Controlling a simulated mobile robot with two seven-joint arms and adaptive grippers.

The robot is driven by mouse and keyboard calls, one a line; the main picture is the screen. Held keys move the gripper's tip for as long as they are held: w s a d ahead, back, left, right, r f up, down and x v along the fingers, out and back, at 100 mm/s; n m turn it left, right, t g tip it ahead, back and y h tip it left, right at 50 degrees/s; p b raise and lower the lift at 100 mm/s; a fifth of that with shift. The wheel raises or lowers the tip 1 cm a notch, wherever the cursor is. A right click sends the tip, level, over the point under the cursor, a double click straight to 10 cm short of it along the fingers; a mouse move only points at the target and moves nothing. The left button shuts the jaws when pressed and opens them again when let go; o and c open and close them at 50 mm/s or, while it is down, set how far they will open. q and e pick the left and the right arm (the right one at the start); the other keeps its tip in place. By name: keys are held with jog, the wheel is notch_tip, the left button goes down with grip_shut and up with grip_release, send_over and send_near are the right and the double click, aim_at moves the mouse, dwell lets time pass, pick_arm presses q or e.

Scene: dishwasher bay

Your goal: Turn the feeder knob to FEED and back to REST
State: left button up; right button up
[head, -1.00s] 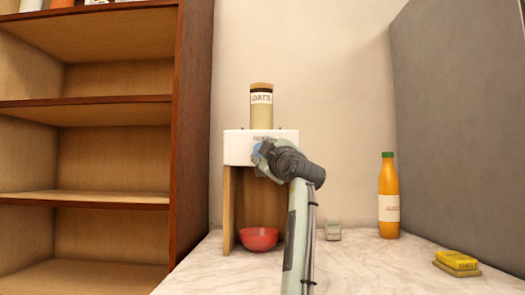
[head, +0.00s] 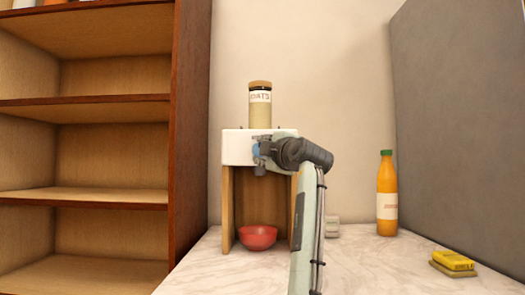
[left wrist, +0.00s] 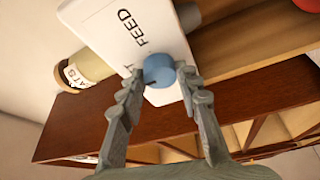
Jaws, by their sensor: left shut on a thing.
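The feeder has a white top box (head: 236,147) on wooden side panels, with a jar of oats (head: 260,112) on top. Its round blue knob (left wrist: 158,70) shows between the fingers of my left gripper (left wrist: 161,79) in the left wrist view. My left gripper (head: 262,152) is shut on the knob at the front of the box. The FEED label (left wrist: 134,27) is readable beside the knob; another label is mostly hidden, with only its end showing. A dark mark shows on the knob, but I cannot tell surely which label it faces. My right gripper is out of view.
A red bowl (head: 257,237) stands under the feeder on the marble counter (head: 370,270). An orange bottle (head: 387,195), a small grey box (head: 333,228) and yellow sponges (head: 453,262) are to the right. A wooden shelf (head: 85,197) stands left; a grey panel is at right.

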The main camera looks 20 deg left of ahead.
pick_arm(q)
jog(key=o, duration=1.2)
jog(key=shift+c, duration=0.2)
jog(key=v, duration=1.2)
jog(key=shift+f, duration=0.1)
